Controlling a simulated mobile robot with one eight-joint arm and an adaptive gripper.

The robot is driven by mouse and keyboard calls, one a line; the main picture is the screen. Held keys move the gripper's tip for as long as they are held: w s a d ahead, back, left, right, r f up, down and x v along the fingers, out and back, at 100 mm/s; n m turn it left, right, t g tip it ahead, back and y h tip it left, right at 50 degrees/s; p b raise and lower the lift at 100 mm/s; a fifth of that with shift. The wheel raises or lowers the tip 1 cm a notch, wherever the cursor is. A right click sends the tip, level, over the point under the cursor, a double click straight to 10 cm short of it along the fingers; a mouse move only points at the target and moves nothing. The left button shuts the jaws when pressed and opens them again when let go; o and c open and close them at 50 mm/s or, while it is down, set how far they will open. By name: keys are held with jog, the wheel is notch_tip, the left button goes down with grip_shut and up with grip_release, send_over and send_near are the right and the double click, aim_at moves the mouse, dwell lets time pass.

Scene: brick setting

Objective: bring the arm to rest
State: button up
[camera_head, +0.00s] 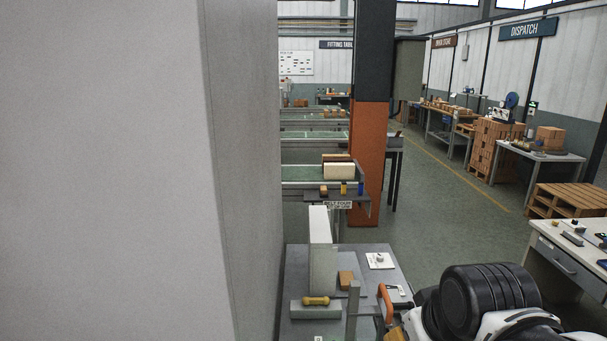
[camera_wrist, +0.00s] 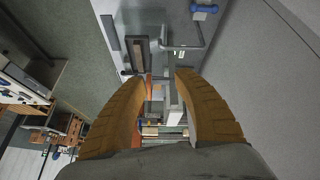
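My gripper (camera_wrist: 167,75) shows in the wrist view as two ribbed orange-brown fingers. They stand apart with a clear gap, and nothing is held between them. In the head view my arm fills the bottom right corner, with a black joint and white link; the gripper end there is partly cut off by the lower edge. It is close to the right side of the grey worktable (camera_head: 376,254). I cannot tell whether the orange bar there touches the table.
A large pale wall (camera_head: 110,170) blocks the left. The worktable carries a yellow-handled tool (camera_head: 316,300), a wooden block (camera_head: 346,279) and a white card (camera_head: 380,262). An orange-and-black column (camera_head: 367,165) stands behind. A white desk (camera_head: 565,250) and pallets (camera_head: 568,200) are right; floor between is clear.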

jog(key=s+d+f+m+t+b, duration=0.1)
jog(key=s+f+b, duration=0.3)
jog(key=f+b, duration=0.6)
notch_tip(320, 180, down, 3)
jog(key=shift+s+f+m, duration=0.15)
jog(key=shift+s+m, duration=0.15)
jog(key=shift+m, duration=0.5)
